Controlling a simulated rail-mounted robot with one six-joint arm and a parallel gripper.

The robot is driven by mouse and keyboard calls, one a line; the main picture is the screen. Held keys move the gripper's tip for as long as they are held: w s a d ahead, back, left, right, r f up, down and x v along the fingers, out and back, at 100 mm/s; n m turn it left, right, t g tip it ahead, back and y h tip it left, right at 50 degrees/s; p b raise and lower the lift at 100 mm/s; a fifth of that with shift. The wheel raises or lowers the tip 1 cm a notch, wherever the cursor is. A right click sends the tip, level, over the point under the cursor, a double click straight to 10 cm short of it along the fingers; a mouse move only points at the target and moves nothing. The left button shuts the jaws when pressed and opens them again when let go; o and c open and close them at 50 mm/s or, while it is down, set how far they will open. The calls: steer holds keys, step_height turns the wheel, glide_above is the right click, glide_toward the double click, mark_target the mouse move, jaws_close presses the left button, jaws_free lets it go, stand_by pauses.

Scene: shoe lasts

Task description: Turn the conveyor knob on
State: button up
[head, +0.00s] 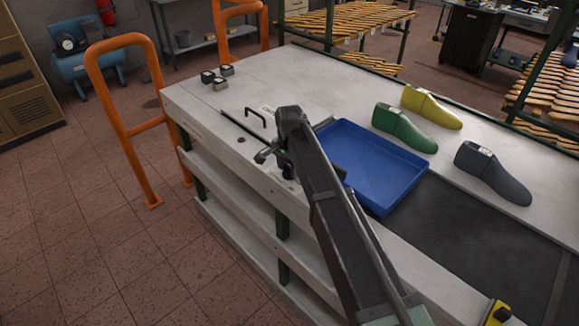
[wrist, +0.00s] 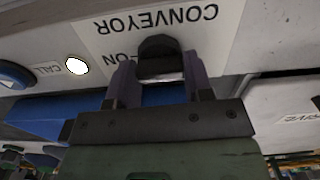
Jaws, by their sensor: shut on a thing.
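The conveyor knob (wrist: 160,58) is black and sits on a pale panel under the upside-down word CONVEYOR in the wrist view. My gripper (wrist: 160,76) has one finger on each side of the knob and is shut on it. A smaller label beside the knob is partly covered by the knob and fingers, so the knob's setting cannot be read clearly. In the head view my arm reaches over the near edge of the pale bench (head: 225,115), and the knob cannot be made out there.
A blue tray (head: 365,165) lies on the bench beside my arm. Green (head: 403,128), yellow (head: 430,106) and dark grey (head: 492,172) shoe lasts rest behind it. An orange rail (head: 128,110) stands at the left.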

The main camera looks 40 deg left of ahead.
steer(key=shift+m, duration=0.4)
steer(key=o, duration=0.9)
step_height(320, 180, up, 11)
steer(key=p, duration=1.1)
steer(key=shift+f, duration=0.1)
